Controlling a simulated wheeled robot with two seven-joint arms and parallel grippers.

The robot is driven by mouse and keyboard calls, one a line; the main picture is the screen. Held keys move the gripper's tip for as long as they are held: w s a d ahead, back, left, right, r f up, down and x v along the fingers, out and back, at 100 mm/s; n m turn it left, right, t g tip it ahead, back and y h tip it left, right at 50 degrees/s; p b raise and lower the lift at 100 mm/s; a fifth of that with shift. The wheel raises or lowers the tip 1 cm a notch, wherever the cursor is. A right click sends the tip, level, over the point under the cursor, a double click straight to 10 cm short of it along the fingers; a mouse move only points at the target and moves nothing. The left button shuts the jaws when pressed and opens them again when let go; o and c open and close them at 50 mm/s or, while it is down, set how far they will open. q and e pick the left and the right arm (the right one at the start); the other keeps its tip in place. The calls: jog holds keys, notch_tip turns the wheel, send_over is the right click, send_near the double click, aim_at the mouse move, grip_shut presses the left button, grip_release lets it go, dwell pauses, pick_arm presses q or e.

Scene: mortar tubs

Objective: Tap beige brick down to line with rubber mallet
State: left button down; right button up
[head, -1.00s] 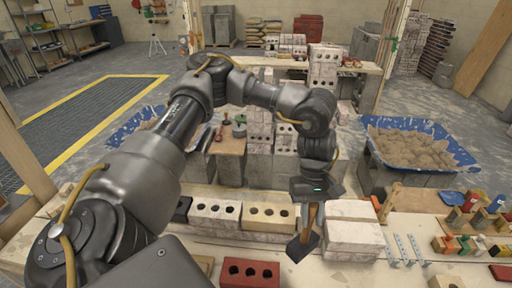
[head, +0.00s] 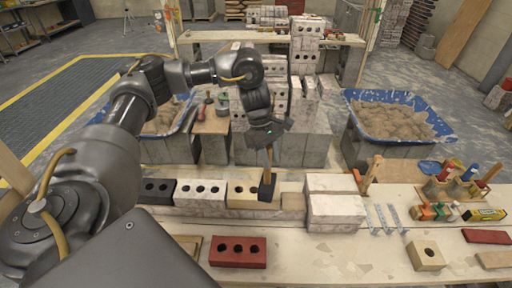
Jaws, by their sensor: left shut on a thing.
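The beige brick (head: 241,195) has a row of holes and sits at the right end of a row of bricks on the low wall. My left gripper (head: 267,144) is shut on the wooden handle of the rubber mallet (head: 266,191), which hangs nearly upright. The mallet's black head is at the right end of the beige brick and hides that end. I cannot tell whether the head touches the brick. No guide line can be made out. My right gripper is not in view.
A white brick (head: 203,193) and a black brick (head: 158,191) stand left of the beige one. White blocks (head: 336,212) are stacked to the right. A red brick (head: 238,252) lies in front. Blue mortar tubs (head: 398,117) stand behind.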

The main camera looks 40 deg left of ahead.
pick_arm(q)
jog(key=a+n, duration=0.1)
jog(key=a, duration=0.1)
jog(key=a+n, duration=0.1)
jog(key=a, duration=0.2)
jog(key=shift+w+a+f, duration=0.15)
jog(key=shift+w+a, duration=0.05)
jog(key=shift+a, duration=0.15)
jog(key=shift+f, duration=0.1)
notch_tip(320, 180, down, 5)
jog(key=b, duration=0.4)
notch_tip(320, 180, up, 6)
jog(key=p, duration=0.5)
jog(key=shift+d+f, duration=0.1)
jog(key=shift+f, duration=0.1)
